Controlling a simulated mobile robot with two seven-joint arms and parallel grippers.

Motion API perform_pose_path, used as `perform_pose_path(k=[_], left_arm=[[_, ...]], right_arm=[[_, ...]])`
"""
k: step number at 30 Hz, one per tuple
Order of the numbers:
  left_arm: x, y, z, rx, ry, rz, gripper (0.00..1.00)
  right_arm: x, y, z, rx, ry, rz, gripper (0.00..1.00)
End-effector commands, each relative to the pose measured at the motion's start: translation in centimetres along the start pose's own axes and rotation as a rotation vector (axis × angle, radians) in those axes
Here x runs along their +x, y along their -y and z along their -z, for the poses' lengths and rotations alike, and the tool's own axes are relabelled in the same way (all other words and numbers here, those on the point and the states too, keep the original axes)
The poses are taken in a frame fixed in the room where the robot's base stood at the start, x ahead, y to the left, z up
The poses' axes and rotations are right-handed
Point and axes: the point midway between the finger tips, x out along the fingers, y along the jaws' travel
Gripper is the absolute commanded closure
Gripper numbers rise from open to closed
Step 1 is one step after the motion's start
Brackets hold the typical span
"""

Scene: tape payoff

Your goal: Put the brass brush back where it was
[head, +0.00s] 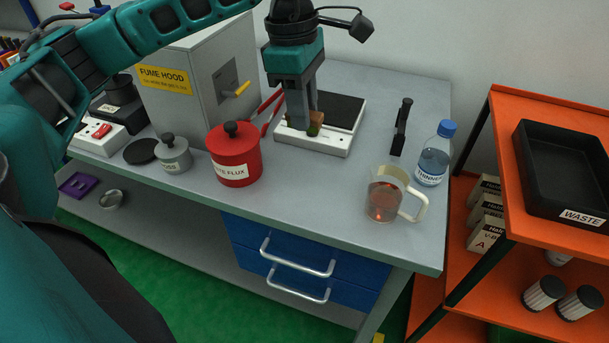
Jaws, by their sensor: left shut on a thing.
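My left gripper (303,125) points down over the front left part of a white flat device with a black top. It is shut on a small brown block with an olive-green lower part (316,122), which looks like the brass brush. The fingers hide much of it, and I cannot tell whether it touches the device. My right gripper is not in view.
The white device (340,143) lies at the back of the grey bench. Red flux canister (234,165), grey pot (175,157) and fume hood (185,95) stand left. The bench front middle is clear.

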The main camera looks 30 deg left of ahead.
Motion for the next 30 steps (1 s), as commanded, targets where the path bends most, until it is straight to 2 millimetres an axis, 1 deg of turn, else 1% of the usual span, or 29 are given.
perform_pose_path(k=[1, 3, 6, 9, 12, 17, 19, 25, 27, 30], left_arm=[[1.6, 0.1, 0.3, -0.001, -0.003, 0.004, 1.0], [3.5, 0.1, 0.5, -0.001, -0.003, 0.005, 1.0], [6.0, 0.1, 0.8, -0.001, -0.003, 0.004, 1.0], [8.0, 0.1, 1.0, -0.001, -0.002, 0.002, 1.0], [9.3, 0.0, 1.1, 0.0, 0.0, 0.0, 1.0], [10.3, 0.0, 1.3, -0.001, 0.0, 0.0, 1.0], [11.0, 0.0, 1.4, -0.001, -0.001, 0.002, 1.0], [13.8, 0.0, 1.7, -0.002, -0.001, 0.001, 1.0], [14.2, 0.0, 1.8, -0.001, 0.0, -0.001, 1.0], [14.1, -0.1, 1.7, -0.001, 0.0, -0.002, 1.0]], right_arm=[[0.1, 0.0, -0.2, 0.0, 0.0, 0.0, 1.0], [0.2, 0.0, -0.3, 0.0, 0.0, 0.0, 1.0], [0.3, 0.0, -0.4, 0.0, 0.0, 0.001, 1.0], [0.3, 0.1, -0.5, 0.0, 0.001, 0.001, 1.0], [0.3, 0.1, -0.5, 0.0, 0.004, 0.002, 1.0], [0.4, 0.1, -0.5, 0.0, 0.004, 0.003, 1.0], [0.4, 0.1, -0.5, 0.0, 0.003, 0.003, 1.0], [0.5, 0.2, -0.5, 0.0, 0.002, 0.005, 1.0], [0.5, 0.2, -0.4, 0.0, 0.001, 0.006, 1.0], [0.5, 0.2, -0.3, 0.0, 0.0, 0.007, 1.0]])
